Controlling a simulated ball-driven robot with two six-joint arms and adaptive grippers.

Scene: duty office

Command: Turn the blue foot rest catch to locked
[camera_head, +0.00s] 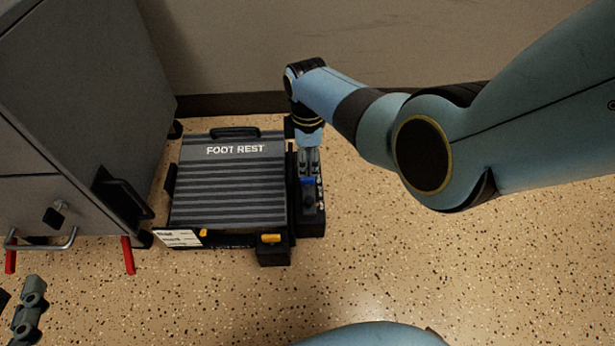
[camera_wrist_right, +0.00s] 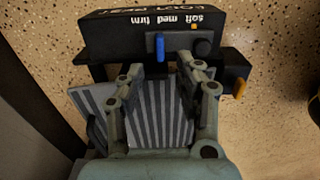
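The foot rest (camera_head: 228,185) is a grey ribbed plate in a black frame on the floor. Its blue catch (camera_head: 307,181) sits on a black side box at the right. In the right wrist view the blue catch (camera_wrist_right: 159,47) is a short upright bar on the box face. My right gripper (camera_head: 308,160) points down over the box. In the wrist view its fingers (camera_wrist_right: 158,68) are apart, with the catch just beyond and between the tips; contact is not clear. A grey-green jointed piece (camera_head: 28,310) at the lower left looks like part of my left gripper; its opening is not readable.
A dark knob (camera_wrist_right: 203,47) marked soft, med, firm sits beside the catch. A yellow tab (camera_head: 270,238) is on the frame's front. A grey cabinet (camera_head: 85,80) with handles stands close on the left. A wall is behind. The floor (camera_head: 450,260) at right is clear.

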